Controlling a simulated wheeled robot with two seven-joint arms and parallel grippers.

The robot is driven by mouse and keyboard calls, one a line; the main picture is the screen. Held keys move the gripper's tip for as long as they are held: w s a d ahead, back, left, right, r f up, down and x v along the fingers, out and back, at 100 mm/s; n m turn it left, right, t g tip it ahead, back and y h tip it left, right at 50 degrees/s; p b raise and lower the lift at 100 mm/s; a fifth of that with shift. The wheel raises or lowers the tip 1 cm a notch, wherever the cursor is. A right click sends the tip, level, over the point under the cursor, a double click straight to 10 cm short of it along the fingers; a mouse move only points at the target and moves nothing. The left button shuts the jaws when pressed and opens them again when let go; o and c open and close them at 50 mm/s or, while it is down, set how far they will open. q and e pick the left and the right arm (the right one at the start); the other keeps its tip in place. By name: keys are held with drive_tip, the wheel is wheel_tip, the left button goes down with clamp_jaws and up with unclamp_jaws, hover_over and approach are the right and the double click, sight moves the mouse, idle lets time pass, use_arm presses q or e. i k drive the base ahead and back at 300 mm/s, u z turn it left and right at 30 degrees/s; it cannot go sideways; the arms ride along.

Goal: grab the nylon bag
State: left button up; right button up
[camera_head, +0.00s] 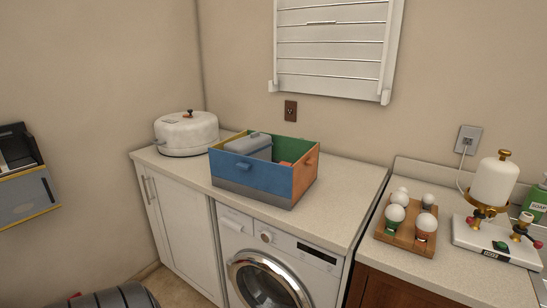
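I see nothing that I can clearly recognise as a nylon bag. An open colored box (245,178), with blue, green and orange sides, stands on the counter above the washing machine. Inside it a grey object (250,146) with a rounded top rises above the rim; its lower part is hidden and I cannot tell whether it is a bag. A dark grey rounded object (110,298) is cut off by the bottom left edge and cannot be identified. Neither of my grippers is in view.
A white lidded pot (186,134) stands left of the box. The counter (340,205) right of the box is clear. A wooden tray (386,233) with several white round-topped items and a white appliance (497,240) stand farther right. A washing machine (290,262) is below.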

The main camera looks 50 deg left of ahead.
sight(258, 145)
drive_tip(key=u, duration=0.35)
drive_tip(key=i, duration=0.7)
drive_tip(key=u, duration=0.55)
